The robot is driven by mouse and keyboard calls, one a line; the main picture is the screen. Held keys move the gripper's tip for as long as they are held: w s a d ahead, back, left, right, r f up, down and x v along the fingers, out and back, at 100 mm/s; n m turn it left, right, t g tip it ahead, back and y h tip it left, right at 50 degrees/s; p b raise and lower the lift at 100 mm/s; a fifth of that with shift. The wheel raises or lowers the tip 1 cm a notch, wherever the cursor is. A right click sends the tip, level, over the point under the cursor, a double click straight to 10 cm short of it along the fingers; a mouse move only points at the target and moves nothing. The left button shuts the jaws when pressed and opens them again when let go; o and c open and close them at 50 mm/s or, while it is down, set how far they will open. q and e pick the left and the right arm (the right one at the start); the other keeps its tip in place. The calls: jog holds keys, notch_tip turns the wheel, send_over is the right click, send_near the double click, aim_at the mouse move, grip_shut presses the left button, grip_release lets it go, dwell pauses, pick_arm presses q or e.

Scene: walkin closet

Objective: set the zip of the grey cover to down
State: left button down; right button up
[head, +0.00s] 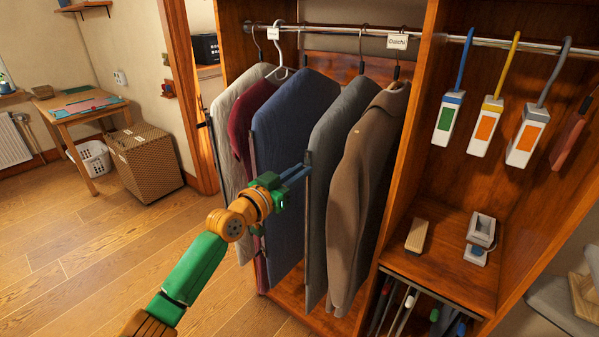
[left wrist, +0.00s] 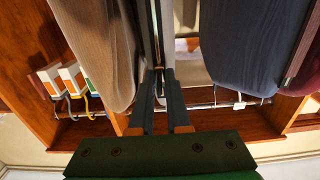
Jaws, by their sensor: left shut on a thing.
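The grey cover (head: 342,125) hangs on the rail between a blue cover and a brown coat. Its dark zip strip (head: 307,215) runs down its front edge. My left gripper (head: 306,168) reaches in from the left at the upper-middle part of that edge. In the left wrist view the two fingers (left wrist: 159,85) are close together on the dark zip edge (left wrist: 153,35) of the cover. The fingers hide the zip pull, so its exact form does not show. My right gripper is in neither view.
The blue cover (head: 290,120) hangs close to the left, the brown coat (head: 365,170) close to the right. A wooden divider (head: 415,120) stands right of the coat. The floor (head: 100,250) in front is clear.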

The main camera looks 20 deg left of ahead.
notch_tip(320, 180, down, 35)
jog(key=b, duration=3.4)
pick_arm(q)
notch_tip(320, 180, down, 41)
jog(key=b, duration=0.3)
jog(key=shift+f, duration=0.2)
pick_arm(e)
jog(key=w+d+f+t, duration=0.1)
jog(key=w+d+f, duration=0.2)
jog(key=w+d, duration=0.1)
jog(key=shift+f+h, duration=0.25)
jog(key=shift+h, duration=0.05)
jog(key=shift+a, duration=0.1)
pick_arm(q)
jog(key=c, duration=1)
grip_release()
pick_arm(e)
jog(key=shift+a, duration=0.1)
pick_arm(q)
jog(key=shift+s, duration=0.1)
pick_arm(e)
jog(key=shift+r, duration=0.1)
